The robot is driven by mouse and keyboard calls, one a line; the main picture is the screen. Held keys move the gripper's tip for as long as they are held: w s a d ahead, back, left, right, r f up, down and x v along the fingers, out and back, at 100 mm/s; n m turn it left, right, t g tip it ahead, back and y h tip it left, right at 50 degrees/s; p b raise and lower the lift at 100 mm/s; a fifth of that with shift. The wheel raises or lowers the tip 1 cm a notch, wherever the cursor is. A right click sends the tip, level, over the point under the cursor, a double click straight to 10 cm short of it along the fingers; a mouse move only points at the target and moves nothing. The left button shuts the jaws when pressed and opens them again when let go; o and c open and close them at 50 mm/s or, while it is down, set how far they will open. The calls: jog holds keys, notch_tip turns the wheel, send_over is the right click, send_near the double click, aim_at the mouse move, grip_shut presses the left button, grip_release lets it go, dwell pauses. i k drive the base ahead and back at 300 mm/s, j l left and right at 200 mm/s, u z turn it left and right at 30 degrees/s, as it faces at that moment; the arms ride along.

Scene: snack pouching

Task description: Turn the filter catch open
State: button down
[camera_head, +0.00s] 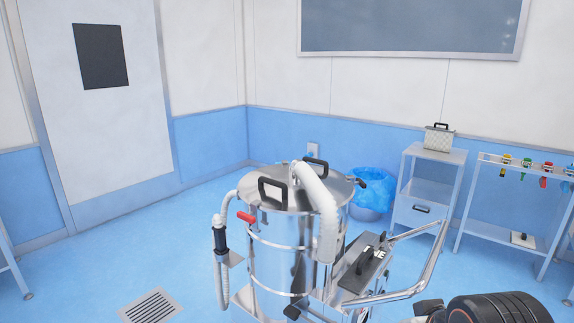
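A steel drum-shaped vacuum (276,258) stands in the middle of the head view. A red-handled lever (246,218) sticks out to the left from the upper side of its drum, just below the lid (337,186). A small dark catch (358,182) shows at the right edge of the lid. I cannot tell for sure which of the two is the filter catch. A dark rounded part of my arm (500,308) shows at the bottom right, apart from the drum. My gripper's fingers are not in view.
A ribbed white hose (318,215) arches over the lid, near two black handles. A push bar (432,262) juts out right of the drum. Behind stand a blue-lined bin (372,188), a steel cabinet (416,213) and a rack (517,210).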

aim_at(381, 242)
jog(key=i, duration=0.5)
jog(key=i+j+z, duration=0.15)
jog(key=i, duration=0.35)
